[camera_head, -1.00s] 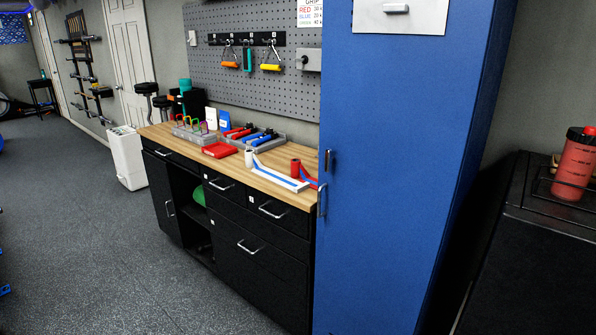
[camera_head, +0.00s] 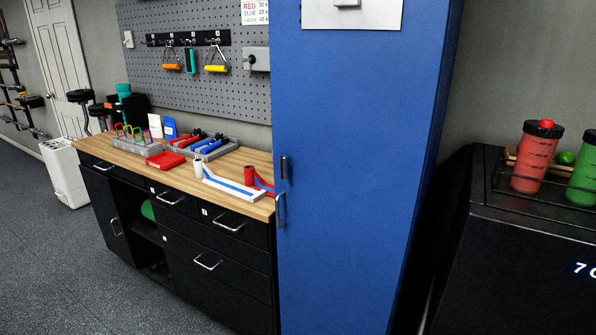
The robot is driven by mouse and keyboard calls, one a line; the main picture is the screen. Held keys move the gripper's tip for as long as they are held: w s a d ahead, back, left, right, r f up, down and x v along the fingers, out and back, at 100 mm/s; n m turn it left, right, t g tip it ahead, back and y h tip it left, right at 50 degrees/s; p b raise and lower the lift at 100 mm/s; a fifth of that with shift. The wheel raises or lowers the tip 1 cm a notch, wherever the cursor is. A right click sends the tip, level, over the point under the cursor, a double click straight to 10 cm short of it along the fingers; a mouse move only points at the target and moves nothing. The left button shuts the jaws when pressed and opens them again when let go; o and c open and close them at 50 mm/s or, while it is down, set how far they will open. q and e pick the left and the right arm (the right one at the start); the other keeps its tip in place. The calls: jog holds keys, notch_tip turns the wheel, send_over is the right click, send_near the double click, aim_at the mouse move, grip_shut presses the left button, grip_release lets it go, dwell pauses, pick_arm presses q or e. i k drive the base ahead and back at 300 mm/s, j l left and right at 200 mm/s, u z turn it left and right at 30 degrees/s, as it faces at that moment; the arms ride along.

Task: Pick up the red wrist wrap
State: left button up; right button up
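The red wrist wrap (camera_head: 249,175) lies on the wooden countertop (camera_head: 132,144) at its right end. It has an upright red roll and a strip with blue, and the tall blue cabinet hides part of it. A white wrist wrap (camera_head: 230,183) with a blue stripe lies just left of it, its white roll standing upright. Neither of my grippers is in view.
A red tray (camera_head: 166,160), a grey rack and red and blue hand grips stand further left on the counter. The tall blue cabinet (camera_head: 350,150) borders the counter's right end. A black unit (camera_head: 510,250) holds shaker bottles.

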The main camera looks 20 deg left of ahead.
aim_at(252, 178)
jog(key=i+j+z, duration=0.25)
jog(key=j, duration=0.35)
jog(key=i+j+z, duration=0.25)
jog(key=j, duration=0.35)
jog(key=j+z, duration=0.25)
jog(key=j, duration=0.35)
jog(key=i+j+z, duration=0.1)
jog(key=j+z, duration=0.15)
jog(key=j, duration=0.45)
